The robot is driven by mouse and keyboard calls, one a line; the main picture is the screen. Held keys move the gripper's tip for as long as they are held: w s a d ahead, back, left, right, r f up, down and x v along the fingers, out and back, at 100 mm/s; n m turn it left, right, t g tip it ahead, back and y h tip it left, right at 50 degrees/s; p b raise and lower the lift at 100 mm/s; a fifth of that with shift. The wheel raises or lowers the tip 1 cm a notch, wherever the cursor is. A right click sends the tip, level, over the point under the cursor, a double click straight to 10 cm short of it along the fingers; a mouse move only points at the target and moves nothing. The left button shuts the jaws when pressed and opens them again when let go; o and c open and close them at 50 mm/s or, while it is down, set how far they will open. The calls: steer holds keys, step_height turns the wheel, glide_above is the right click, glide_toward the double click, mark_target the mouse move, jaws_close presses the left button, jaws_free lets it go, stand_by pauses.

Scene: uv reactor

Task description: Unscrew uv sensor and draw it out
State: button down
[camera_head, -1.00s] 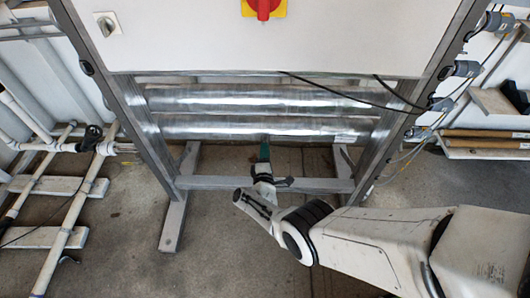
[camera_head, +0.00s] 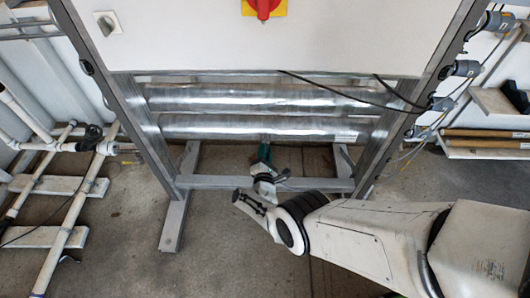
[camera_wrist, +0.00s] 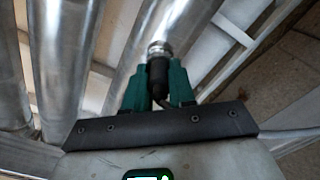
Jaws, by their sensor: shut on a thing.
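The uv sensor (camera_wrist: 157,72) shows in the wrist view as a dark cylindrical body between my green fingertips. A metal fitting (camera_wrist: 158,48) sits at its far end, against the side of a shiny steel reactor tube (camera_wrist: 160,22). My gripper (camera_wrist: 157,85) is shut on the sensor. In the head view my gripper (camera_head: 264,153) is below the lower steel tube (camera_head: 265,127), with the sensor hidden by the fingers and tube. I cannot tell whether the thread is loose.
A metal frame with a lower crossbar (camera_head: 320,185) stands around the tubes, close to my wrist. A white cabinet (camera_head: 200,40) is above. White pipes (camera_head: 75,215) lie at left, and black cables (camera_head: 340,92) hang at right. The floor in front is open.

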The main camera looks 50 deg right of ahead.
steer(key=shift+w, duration=0.1)
steer(key=c, duration=0.9)
jaws_free()
steer(key=shift+o, duration=0.2)
